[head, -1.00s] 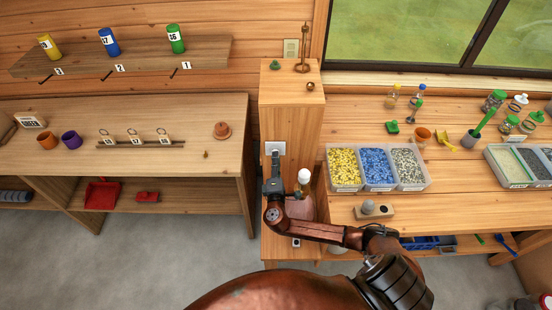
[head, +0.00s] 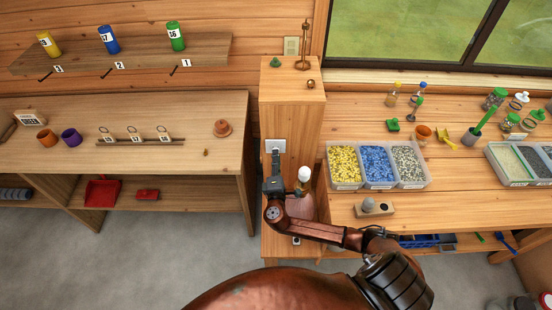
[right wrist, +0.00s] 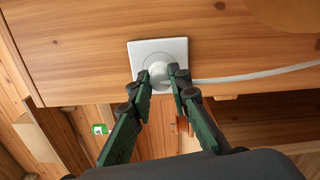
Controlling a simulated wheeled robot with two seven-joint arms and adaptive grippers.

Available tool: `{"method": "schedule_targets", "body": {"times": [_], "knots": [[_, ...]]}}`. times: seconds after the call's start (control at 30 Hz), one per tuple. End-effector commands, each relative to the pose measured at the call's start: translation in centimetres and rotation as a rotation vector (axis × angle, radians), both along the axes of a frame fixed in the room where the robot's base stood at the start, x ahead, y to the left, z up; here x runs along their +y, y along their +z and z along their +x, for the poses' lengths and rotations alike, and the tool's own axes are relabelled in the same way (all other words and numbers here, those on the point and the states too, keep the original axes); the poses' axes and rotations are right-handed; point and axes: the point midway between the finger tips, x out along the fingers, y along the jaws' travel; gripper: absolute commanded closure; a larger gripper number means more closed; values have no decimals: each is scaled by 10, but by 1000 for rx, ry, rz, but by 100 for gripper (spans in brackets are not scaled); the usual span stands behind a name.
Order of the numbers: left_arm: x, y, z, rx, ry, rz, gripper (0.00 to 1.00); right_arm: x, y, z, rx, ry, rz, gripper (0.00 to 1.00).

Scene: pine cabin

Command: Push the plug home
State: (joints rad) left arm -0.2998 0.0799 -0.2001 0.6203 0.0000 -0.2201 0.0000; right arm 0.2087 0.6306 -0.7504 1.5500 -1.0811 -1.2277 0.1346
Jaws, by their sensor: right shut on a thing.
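A white wall socket (head: 275,146) is on the front of the wooden cabinet; it also shows in the right wrist view (right wrist: 175,48). A round white plug (right wrist: 159,74) is at the middle of the socket plate, and its white cord runs off to the right. My right gripper (right wrist: 162,83) is shut on the plug, one finger on each side. In the head view my right gripper (head: 275,162) is right in front of the socket. Whether a gap is left between plug and socket I cannot tell. My left gripper is not in view.
A lamp with a white bulb (head: 304,174) stands just right of my right gripper. The workbench on the right holds bins of yellow, blue and grey pieces (head: 378,187). A shelf table (head: 200,100) stands to the left.

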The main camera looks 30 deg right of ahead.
Motion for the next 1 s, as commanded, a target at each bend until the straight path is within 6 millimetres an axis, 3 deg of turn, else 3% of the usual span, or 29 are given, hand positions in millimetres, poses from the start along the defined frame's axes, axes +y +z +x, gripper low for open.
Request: {"method": "schedule_targets", "body": {"times": [1.0], "knots": [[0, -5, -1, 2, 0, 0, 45, -7, 2, 11, -2, 0, -1, 100]]}}
